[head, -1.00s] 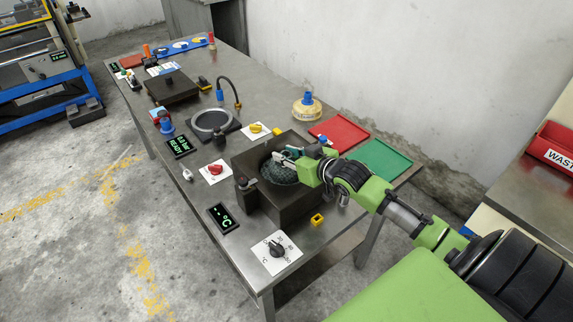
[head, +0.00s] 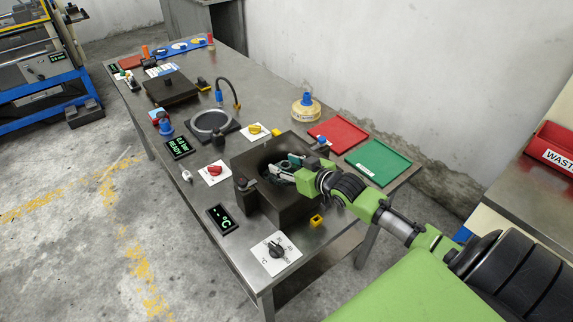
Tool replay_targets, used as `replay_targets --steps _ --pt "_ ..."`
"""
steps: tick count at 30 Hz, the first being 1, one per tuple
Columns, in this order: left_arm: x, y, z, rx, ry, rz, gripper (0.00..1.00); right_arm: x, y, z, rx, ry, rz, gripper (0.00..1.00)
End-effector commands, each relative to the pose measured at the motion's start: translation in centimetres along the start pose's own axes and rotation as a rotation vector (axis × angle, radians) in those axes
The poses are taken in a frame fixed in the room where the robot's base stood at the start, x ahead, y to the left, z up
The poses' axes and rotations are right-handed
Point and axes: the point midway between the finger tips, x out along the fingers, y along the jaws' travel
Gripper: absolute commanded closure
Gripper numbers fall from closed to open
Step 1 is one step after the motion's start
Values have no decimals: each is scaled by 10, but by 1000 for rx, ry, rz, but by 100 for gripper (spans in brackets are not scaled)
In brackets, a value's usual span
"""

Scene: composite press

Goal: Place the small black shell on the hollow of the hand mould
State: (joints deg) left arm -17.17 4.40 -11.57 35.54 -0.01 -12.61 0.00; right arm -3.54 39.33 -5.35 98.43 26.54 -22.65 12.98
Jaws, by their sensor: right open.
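The hand mould (head: 293,207) is a dark grey block near the front of the steel table, with a round hollow (head: 264,157) in its top. My right gripper (head: 278,171) is open over the hollow, its fingers low at the opening and hiding part of it. The inside of the hollow looks dark and smooth. The small black shell cannot be told apart from the dark hollow, and I cannot tell whether it lies inside under the fingers. My left gripper is not in view.
A red tray (head: 338,133) and a green tray (head: 378,162) lie behind the mould. A clamp post (head: 243,186) and a yellow block (head: 316,220) are close to it. A ring fixture (head: 211,122) and a dark flat plate (head: 172,90) stand farther left.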

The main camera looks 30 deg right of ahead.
Motion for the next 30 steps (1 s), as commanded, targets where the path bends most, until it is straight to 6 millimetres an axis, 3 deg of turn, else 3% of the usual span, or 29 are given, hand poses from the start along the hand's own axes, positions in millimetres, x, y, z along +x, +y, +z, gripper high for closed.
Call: replay_targets --steps 7,21,30 --pt "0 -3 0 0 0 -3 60 -17 0 1 -1 -3 0 58" --pt "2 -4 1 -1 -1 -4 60 -100 0 0 0 -3 0 58" --pt "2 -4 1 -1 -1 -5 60 -120 0 -2 0 0 0 58"
